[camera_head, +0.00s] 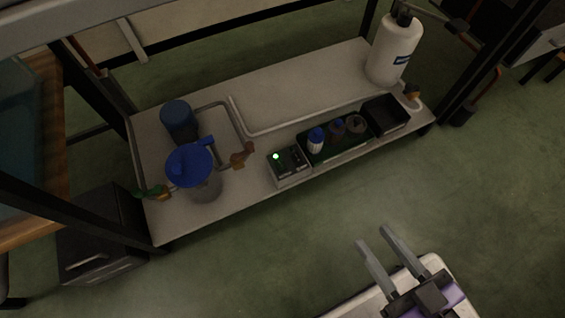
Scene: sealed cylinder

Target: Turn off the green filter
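A blue-lidded filter canister (197,172) stands upright at the left front of the low shelf (200,218). To its right a small grey control box (289,166) shows a lit green light (276,156) and dark parts on its top. A green-handled valve (152,192) sits on the pipe at the shelf's left edge. An orange-brown valve handle (242,155) stands between the canister and the box. My gripper (373,239) is open and empty over the floor at the lower right, well apart from the shelf.
A blue cylinder (179,121) and grey pipes (238,122) are behind the canister. A green tray (325,155) with bottles, a black bin (386,113) and a white tank (395,50) stand to the right. Dark frame posts flank the shelf. The floor in front is clear.

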